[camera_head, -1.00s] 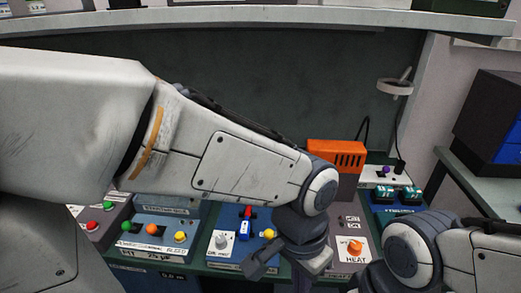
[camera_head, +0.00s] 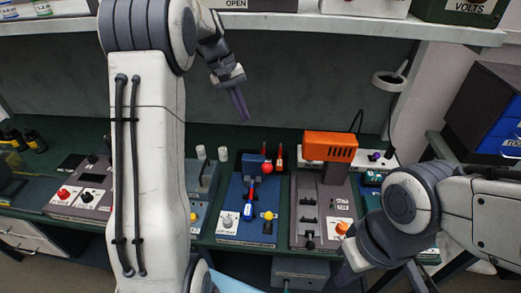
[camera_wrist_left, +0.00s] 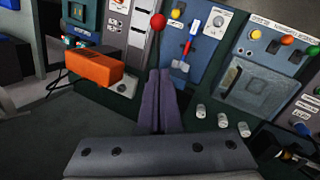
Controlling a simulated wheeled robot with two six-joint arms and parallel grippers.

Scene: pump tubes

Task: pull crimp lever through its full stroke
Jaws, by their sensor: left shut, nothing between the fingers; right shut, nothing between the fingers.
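A red ball knob (camera_head: 267,168), which looks like the crimp lever's handle, stands at the back of the blue panel unit (camera_head: 233,236). It also shows near the top of the left wrist view (camera_wrist_left: 158,22). My left gripper (camera_head: 241,104) is shut and empty, raised in the air behind and above the knob, clear of it. In the left wrist view its closed purple fingers (camera_wrist_left: 161,95) point toward the knob with a gap between. My right gripper (camera_head: 347,274) is shut and empty, low at the front right, partly cut by the bottom edge.
An orange box-shaped tool (camera_head: 330,146) stands to the right of the knob, over a grey panel unit (camera_head: 336,196). Two red-tipped uprights (camera_head: 279,156) stand close to the knob. A shelf (camera_head: 300,27) runs above. My left arm hides part of the bench.

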